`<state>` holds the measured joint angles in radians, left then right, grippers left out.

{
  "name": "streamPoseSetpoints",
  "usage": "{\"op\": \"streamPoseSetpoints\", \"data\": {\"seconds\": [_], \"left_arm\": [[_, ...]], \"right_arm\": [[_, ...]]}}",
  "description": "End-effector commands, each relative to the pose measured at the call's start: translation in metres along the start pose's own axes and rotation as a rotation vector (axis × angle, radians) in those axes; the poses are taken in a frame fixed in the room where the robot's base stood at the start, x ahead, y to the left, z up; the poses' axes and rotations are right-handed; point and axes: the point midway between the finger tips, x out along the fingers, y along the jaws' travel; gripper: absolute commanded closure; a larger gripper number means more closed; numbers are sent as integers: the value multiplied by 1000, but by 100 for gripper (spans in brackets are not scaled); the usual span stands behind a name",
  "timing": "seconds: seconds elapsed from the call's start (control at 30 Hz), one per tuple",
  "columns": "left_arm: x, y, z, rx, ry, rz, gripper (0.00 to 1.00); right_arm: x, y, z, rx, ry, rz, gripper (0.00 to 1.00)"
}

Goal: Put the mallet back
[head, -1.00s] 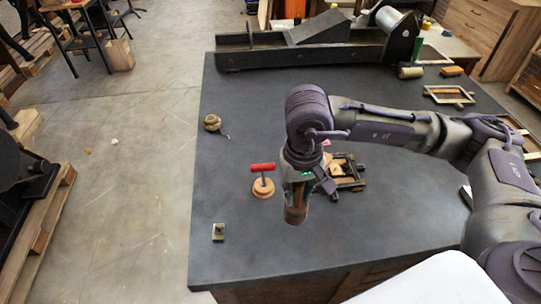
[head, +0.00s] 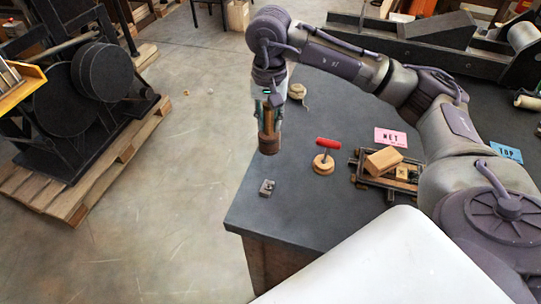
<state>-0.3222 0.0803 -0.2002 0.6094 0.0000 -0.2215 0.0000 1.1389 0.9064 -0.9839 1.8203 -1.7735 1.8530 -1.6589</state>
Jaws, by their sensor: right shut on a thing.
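My right gripper (head: 268,104) is shut on the mallet (head: 269,144), whose brown, round wooden end hangs below the fingers. Part of the mallet is hidden by the fingers. In the picture it hangs upright in front of the dark table's left edge, apart from the tabletop. I cannot tell its height exactly. My left gripper is not in view.

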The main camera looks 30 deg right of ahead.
Motion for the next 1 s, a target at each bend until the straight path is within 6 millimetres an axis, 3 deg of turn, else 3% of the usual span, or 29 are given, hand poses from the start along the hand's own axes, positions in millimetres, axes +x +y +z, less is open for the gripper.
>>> {"op": "streamPoseSetpoints", "data": {"seconds": [0.03, 0.1, 0.23, 0.4, 0.73, 1.0], "left_arm": [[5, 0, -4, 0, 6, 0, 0], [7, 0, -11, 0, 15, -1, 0], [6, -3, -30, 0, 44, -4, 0], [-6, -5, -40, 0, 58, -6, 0], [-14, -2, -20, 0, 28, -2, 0], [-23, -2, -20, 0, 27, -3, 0]], "right_arm": [[-4, 4, -19, 99, 0, -2, 100], [-11, 9, -38, 212, 1, -3, 100], [-13, 17, -56, 330, 1, -1, 100], [14, 19, -59, 351, 0, 3, 100], [50, 18, -58, 346, 3, 0, 100], [80, 19, -58, 346, 4, -1, 100]]}}
